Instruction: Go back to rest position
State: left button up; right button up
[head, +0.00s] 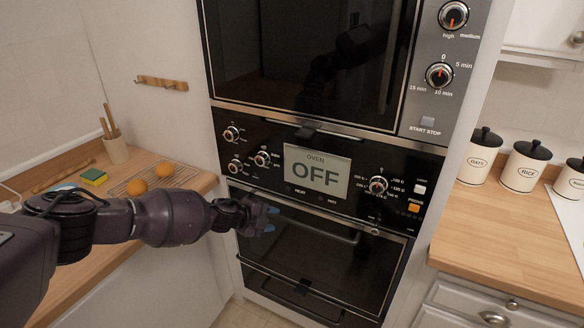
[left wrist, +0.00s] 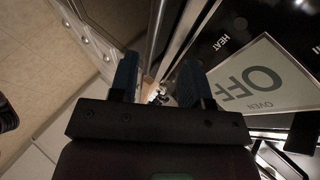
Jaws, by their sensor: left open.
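My left arm comes in from the left in the head view and reaches to the front of the wall oven (head: 310,262). My left gripper (head: 271,220) is open and empty, in front of the left part of the oven door, below the control panel. In the left wrist view its two blue-tipped fingers (left wrist: 165,82) stand apart with nothing between them. The oven display (head: 317,176) reads OFF, and it also shows in the left wrist view (left wrist: 262,82). The oven door looks shut. My right gripper is not in view.
A microwave (head: 300,55) sits above the oven. The left counter (head: 195,181) holds two oranges (head: 150,178), a sponge (head: 93,176) and a utensil pot (head: 117,150). The right counter (head: 500,225) holds canisters (head: 525,164). A narrow strip of floor (head: 240,313) shows below.

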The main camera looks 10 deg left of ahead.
pick_arm(q)
jog(key=s+d+r+n+t+h, duration=0.1)
jog(key=s+d+r+t, duration=0.1)
jog(key=d+r, duration=0.65)
jog(key=s+d+n+t+h, duration=0.1)
jog(key=s+d+n+t, duration=0.2)
jog(key=s+d+n, duration=0.35)
jog(key=s+a+f+n+t+y+b, duration=0.1)
jog(key=s+a+f+n+y, duration=0.4)
jog(key=s+a, duration=0.4)
jog(key=s+a+f+n+t+y+b, duration=0.1)
jog(key=s+a+f+n+y, duration=0.2)
jog(key=s+a+f+n, duration=0.65)
jog(key=s+a+f+n+g+y, duration=0.1)
jog(key=s+a+f+g+y, duration=0.1)
jog(key=s+a+f, duration=0.3)
jog(key=s+a+g, duration=0.1)
jog(key=s+a, duration=0.3)
jog(key=s, duration=0.3)
jog(key=shift+s+y, duration=0.3)
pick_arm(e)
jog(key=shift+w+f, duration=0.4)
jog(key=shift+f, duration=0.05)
